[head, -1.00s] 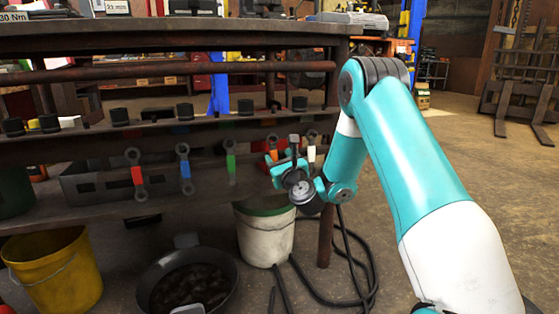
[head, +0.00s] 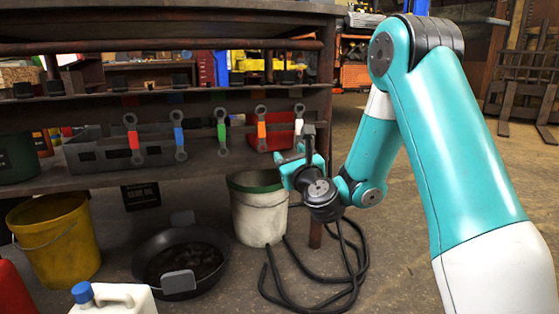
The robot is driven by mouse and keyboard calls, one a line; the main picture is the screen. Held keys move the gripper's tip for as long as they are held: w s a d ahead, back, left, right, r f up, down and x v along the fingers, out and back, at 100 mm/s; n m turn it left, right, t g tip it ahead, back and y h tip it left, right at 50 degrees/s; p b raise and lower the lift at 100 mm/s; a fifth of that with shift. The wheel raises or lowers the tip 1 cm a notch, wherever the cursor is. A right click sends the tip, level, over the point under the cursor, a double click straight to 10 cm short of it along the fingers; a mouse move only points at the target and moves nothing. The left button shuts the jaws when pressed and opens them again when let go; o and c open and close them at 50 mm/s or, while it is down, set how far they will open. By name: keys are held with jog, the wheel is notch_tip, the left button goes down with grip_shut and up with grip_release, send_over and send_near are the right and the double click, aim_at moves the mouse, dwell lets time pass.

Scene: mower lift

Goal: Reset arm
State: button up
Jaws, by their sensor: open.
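My arm is at the right in the head view, bent at the elbow, with my gripper (head: 299,165) low and near the middle. My gripper points away from me toward the bench shelf. It is open, and nothing shows in it, though the wrist hides part of the jaws. It is in front of the hanging wrenches, close to the white-marked wrench (head: 299,118) and the orange-marked wrench (head: 261,128). I cannot tell whether it touches anything.
Red-, blue- and green-marked wrenches hang from the shelf (head: 80,100). Below are a white bucket (head: 260,217), a black drain pan (head: 150,245), a yellow bucket (head: 58,240), a white jug (head: 115,299) and black hoses (head: 310,292). Open floor lies behind my arm at right.

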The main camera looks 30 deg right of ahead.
jog(key=s+a+r+n+g+y+p, duration=0.4)
jog(key=a+r+n+y+p, duration=0.25)
jog(key=a+n, duration=0.45)
jog(key=s+a+r+n+g+y+p, duration=0.3)
jog(key=s+a+r+n+y+p, duration=0.25)
jog(key=a+n, duration=0.55)
jog(key=s+a+r+n+g+h+p, duration=0.1)
jog(key=s+r+n+g+p, duration=0.1)
jog(key=s+n+g+p, duration=0.35)
jog(key=s+r+n+g+h+p, duration=0.1)
jog(key=s+r+n+g+p, duration=0.15)
jog(key=s+n, duration=0.55)
jog(key=s+a+r+n+g+h+p, duration=0.1)
jog(key=s+r+n+g+p, duration=0.25)
jog(key=s+n, duration=0.3)
notch_tip(320, 180, up, 37)
jog(key=s+d+n+p, duration=0.1)
jog(key=s+p, duration=0.1)
jog(key=p, duration=3.5)
jog(key=shift+s+d+g+h, duration=0.3)
jog(key=shift+d+g, duration=0.1)
jog(key=shift+g, duration=0.05)
jog(key=shift+c, duration=0.3)
